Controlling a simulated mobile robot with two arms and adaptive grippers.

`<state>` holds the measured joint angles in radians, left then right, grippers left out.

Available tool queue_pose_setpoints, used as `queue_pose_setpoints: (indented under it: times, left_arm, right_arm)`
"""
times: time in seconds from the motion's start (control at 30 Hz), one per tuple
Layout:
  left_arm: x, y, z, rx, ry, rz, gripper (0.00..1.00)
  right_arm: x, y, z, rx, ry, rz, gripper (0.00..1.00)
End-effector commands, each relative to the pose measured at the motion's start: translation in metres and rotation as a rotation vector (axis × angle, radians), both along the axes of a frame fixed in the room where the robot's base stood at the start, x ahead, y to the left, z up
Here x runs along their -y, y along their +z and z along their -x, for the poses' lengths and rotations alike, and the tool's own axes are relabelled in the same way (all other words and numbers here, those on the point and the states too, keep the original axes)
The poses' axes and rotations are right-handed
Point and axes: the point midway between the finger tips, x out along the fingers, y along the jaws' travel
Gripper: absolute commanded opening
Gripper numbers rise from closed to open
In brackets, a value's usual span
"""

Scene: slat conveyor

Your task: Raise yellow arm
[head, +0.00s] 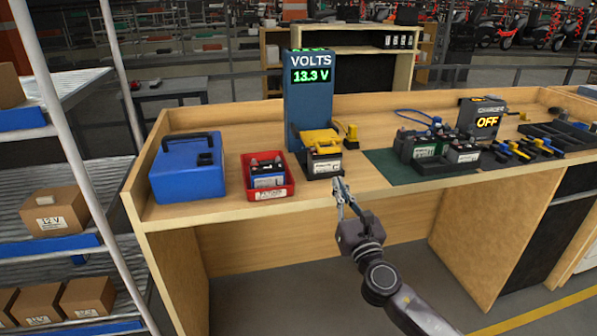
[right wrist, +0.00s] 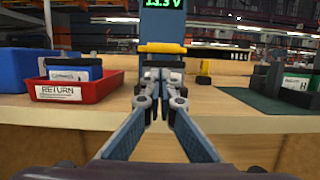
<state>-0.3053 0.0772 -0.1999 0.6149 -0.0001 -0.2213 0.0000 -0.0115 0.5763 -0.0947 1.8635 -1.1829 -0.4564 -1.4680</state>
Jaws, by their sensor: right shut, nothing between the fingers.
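The yellow arm (head: 320,137) lies low over a dark battery (head: 325,163) at the foot of the blue tester (head: 306,95), whose display reads 13.3 V. In the right wrist view the yellow arm (right wrist: 162,48) is a level bar across the tester, straight ahead and above the fingertips. My right gripper (head: 341,186) is shut and empty in front of the bench edge, just short of the battery. In the right wrist view its fingers (right wrist: 160,98) partly hide the battery. I see no contact with the arm. My left gripper is out of view.
A red return tray (head: 286,190) holding a battery and a blue case (head: 187,168) stand left of the tester. Right are a green mat (head: 383,165) with batteries and a charger (head: 480,118) reading OFF. A small yellow piece (head: 351,134) stands right beside the tester.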

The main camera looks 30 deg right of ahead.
Motion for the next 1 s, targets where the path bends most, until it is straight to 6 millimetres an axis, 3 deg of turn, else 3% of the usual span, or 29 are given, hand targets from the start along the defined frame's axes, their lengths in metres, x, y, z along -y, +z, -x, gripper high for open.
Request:
queue_pose_setpoints:
  times: [0.17,0.57,0.77,1.0]
  left_arm:
    - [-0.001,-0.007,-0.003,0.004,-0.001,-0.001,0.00]
    - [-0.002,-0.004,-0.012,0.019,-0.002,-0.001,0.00]
    - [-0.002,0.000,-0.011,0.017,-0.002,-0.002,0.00]
    - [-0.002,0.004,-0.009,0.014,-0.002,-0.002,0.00]
  right_arm:
    - [0.008,-0.003,0.012,0.006,-0.016,0.011,0.00]
    - [0.009,-0.001,0.009,0.006,-0.016,0.010,0.00]
    - [0.014,0.007,-0.013,0.007,-0.016,0.009,0.00]
    - [0.023,0.016,-0.051,0.007,-0.016,0.009,0.00]
